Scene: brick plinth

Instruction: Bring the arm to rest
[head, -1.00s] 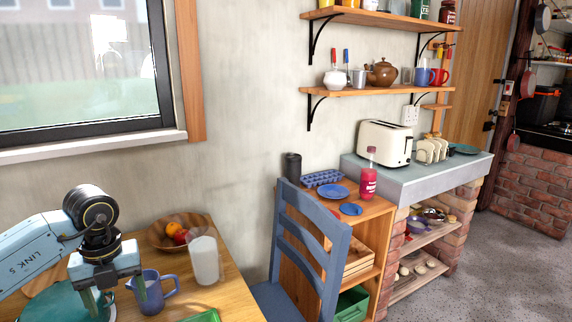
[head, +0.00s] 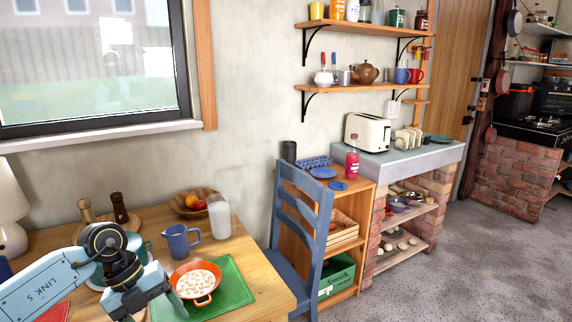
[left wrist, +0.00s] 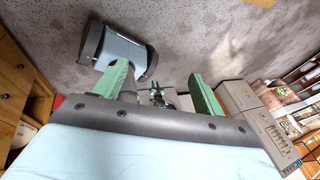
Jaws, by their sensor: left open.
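My left arm comes in from the left over the wooden table in the head view. Its gripper (head: 174,302) is low in the picture, beside the orange pan and over the near left part of the green board. In the left wrist view the two green fingers of my left gripper (left wrist: 162,88) stand wide apart, with nothing held between them and the grey floor beyond. My right gripper is not seen.
On the table (head: 262,290) are an orange pan (head: 208,297) of pale pieces on a green board (head: 236,285), a blue jug (head: 180,241), a white tumbler (head: 219,217) and a fruit bowl (head: 186,208). A blue chair (head: 318,230) stands at the table's right.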

